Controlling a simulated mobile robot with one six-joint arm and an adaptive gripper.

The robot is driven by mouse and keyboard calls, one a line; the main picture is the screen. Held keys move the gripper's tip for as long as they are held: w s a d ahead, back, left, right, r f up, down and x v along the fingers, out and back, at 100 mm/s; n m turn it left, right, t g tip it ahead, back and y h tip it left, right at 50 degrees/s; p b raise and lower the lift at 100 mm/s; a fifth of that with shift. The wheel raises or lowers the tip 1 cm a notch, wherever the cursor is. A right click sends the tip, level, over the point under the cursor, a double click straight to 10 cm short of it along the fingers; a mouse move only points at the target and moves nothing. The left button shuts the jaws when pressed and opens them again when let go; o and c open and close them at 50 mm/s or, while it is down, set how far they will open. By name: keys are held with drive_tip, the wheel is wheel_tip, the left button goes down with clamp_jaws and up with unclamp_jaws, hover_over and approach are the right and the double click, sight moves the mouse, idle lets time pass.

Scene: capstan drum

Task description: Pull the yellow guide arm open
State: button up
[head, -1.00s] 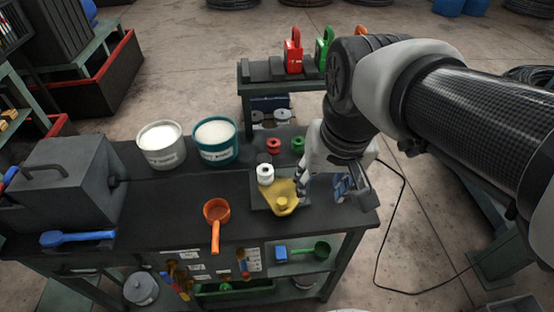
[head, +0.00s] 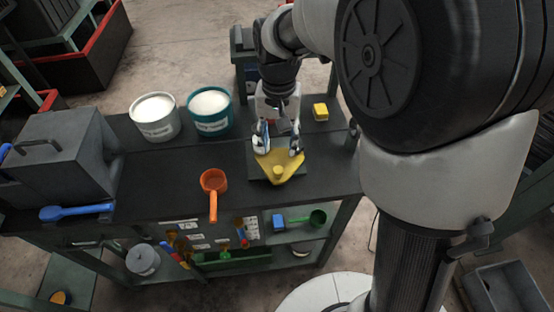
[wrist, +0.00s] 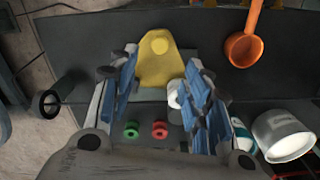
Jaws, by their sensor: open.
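The yellow guide arm (head: 281,163) is a flat plate with a round knob near its front end, on a dark base on the bench. It also shows in the wrist view (wrist: 157,68), beyond my fingertips. My gripper (head: 279,143) is open with nothing held, its two blue-padded fingers apart over the back part of the yellow plate. In the wrist view its fingers (wrist: 158,76) stand left and right of the plate. I cannot tell whether either finger touches it. A white spool (wrist: 174,95) is partly hidden by the right finger.
An orange ladle (head: 213,184) lies left of the guide arm. A white pot (head: 156,119) and a teal pot (head: 210,112) stand behind it. A yellow block (head: 320,112) is at the back right. Red (wrist: 160,129) and green (wrist: 131,129) rings lie between the finger bases.

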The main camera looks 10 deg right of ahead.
sight(278, 169)
wheel_tip(278, 169, down, 11)
drive_tip(key=b, duration=0.2)
drive_tip(key=shift+r+b, duration=0.2)
drive_tip(key=shift+b, duration=0.1)
drive_tip(key=shift+c, duration=0.6)
clamp_jaws()
